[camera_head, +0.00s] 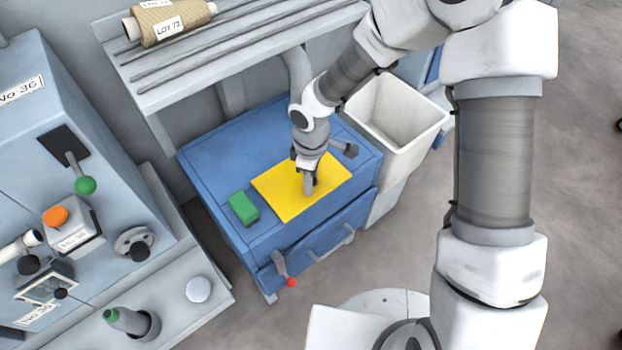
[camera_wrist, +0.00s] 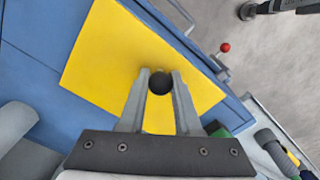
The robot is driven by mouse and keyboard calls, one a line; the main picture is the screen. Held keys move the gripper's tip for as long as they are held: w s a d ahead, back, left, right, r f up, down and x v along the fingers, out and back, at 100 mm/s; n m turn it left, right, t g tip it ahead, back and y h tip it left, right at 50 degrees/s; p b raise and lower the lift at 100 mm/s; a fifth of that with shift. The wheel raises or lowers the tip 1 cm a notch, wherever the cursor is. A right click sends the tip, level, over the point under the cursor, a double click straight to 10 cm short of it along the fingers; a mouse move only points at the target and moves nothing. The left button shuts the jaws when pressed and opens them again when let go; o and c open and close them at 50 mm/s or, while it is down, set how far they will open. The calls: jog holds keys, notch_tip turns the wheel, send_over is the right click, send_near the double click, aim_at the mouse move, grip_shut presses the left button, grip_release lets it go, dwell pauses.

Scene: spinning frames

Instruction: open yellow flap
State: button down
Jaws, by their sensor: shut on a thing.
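The yellow flap (camera_head: 275,196) is a flat yellow panel on top of the blue cabinet (camera_head: 215,155). It looks closed, lying flush or nearly so; I cannot tell if it is slightly raised. It also fills the middle of the wrist view (camera_wrist: 105,50). My gripper (camera_head: 309,190) points down over the flap's right part. In the wrist view my gripper (camera_wrist: 160,85) is shut on a dark round knob (camera_wrist: 160,83) on the flap. The knob is hidden by the fingers in the head view.
A green block (camera_head: 243,208) sits on the cabinet beside the flap. A red-tipped lever (camera_head: 286,270) and a drawer handle (camera_head: 334,243) project from the cabinet front. A white bin (camera_head: 395,110) stands right of it. A shelf with a thread cone (camera_head: 170,22) overhangs behind.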

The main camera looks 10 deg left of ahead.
aim_at(299, 175)
jog(key=shift+w+r, duration=0.1)
jog(key=shift+r, duration=0.1)
dwell(0.7)
jog(key=shift+w+a+r+p, duration=0.15)
jog(key=shift+a+r+p, duration=0.1)
jog(key=shift+r+p, duration=0.55)
jog(key=r+p, duration=0.1)
jog(key=w+a+r+p, duration=0.1)
jog(key=a+r+p, duration=0.1)
jog(key=shift+w+r, duration=0.2)
jog(key=shift+w, duration=0.1)
jog(key=shift+w+a+r+p, duration=0.6)
jog(key=shift+p, duration=0.05)
jog(key=shift+w+a+r+p, duration=0.35)
jog(key=shift+w+a, duration=0.2)
jog(key=shift+w, duration=0.1)
